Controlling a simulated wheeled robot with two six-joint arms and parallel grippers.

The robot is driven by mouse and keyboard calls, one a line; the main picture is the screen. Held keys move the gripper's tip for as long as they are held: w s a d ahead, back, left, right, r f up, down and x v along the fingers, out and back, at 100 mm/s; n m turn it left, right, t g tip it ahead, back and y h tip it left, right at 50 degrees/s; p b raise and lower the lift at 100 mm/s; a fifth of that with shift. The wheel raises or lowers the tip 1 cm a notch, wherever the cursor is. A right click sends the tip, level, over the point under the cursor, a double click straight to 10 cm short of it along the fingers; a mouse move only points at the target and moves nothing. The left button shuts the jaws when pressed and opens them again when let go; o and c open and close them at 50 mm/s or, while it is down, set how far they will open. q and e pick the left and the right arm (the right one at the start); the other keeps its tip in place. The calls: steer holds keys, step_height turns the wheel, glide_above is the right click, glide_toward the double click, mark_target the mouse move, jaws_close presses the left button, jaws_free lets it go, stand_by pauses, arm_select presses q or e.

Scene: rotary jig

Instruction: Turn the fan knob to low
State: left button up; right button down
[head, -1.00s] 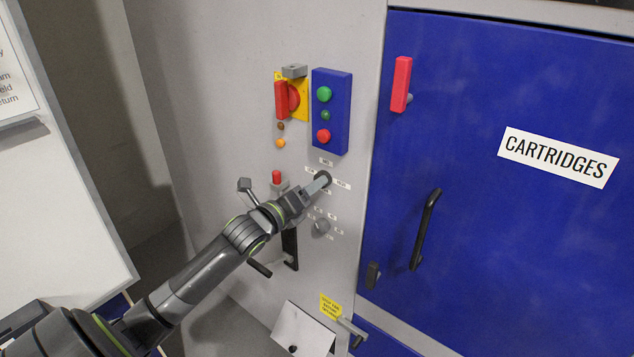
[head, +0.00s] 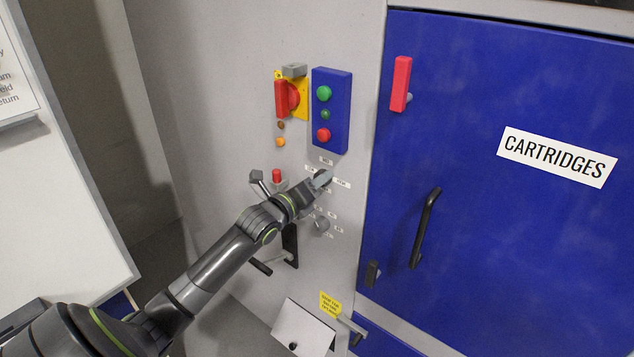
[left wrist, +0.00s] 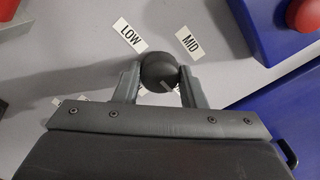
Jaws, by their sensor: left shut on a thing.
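The fan knob (left wrist: 158,70) is round and black and sits on the grey panel. In the left wrist view it is between the two fingers of my left gripper (left wrist: 158,84), which is shut on it. A pale mark shows on its lower right edge. The LOW label (left wrist: 128,31) is to the knob's upper left and the MID label (left wrist: 188,41) to its upper right. Other labels are partly hidden behind the fingers. In the head view my left gripper (head: 322,180) covers most of the knob. My right gripper is not in view.
Above are a blue button box (head: 345,108) and a red and yellow switch (head: 290,97). A red button (head: 276,175) is left of the gripper, and a grey knob (head: 321,225) is below. The blue CARTRIDGES door (head: 480,230) is to the right.

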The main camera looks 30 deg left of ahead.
arm_select(q)
steer(key=shift+n, duration=0.3)
steer(key=shift+f+n+p, duration=0.15)
steer(key=shift+n+p, duration=4.2)
steer(key=shift+n, duration=13.25)
steer(key=o, duration=1)
